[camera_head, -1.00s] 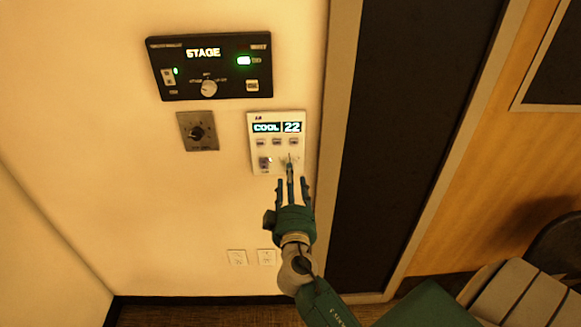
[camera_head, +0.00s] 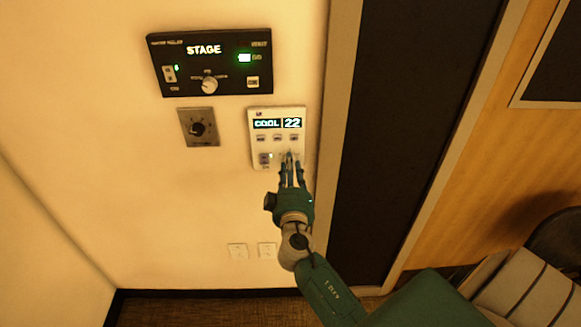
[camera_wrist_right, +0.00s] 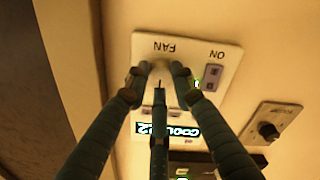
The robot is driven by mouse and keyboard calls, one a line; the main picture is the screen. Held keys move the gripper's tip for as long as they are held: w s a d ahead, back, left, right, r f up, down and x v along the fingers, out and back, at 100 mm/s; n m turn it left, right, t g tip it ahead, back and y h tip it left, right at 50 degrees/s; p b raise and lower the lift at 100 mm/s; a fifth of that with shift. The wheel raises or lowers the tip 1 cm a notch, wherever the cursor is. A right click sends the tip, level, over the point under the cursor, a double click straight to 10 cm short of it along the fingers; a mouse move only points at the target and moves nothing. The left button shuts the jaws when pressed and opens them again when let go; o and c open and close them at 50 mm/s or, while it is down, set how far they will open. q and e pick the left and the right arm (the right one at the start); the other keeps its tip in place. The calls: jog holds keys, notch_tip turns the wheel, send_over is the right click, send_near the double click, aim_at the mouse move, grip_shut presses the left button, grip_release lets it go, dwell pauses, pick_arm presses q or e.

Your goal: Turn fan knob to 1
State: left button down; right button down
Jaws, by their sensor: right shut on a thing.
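The white wall panel (camera_head: 262,139) shows "COOL" and "22" on its display (camera_head: 278,123). In the right wrist view the panel (camera_wrist_right: 215,55) appears upside down, with the label "FAN" (camera_wrist_right: 165,47) beside my fingertips. My right gripper (camera_head: 290,163) reaches up from below to the panel's lower right. Its fingers are shut on the fan knob (camera_wrist_right: 158,67), which is pale and mostly hidden between them. Which setting the knob points to cannot be made out. My left gripper is in neither view.
A black panel (camera_head: 225,47) reading "STAGE" is above, and a grey plate with a dark knob (camera_head: 197,129) is to the left. Wall sockets (camera_head: 238,251) sit lower down. A door frame (camera_head: 338,100) stands close to the right. The wall at left is clear.

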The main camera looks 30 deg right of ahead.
jog(key=shift+f+n, duration=0.2)
jog(key=shift+n, duration=0.1)
jog(key=n, duration=1.1)
jog(key=shift+s, duration=0.1)
jog(key=shift+f+n, duration=0.1)
jog(key=shift+n, duration=0.2)
dwell(0.4)
jog(key=c, duration=1.5)
grip_release()
jog(key=shift+d, duration=0.1)
jog(key=shift+r, duration=0.2)
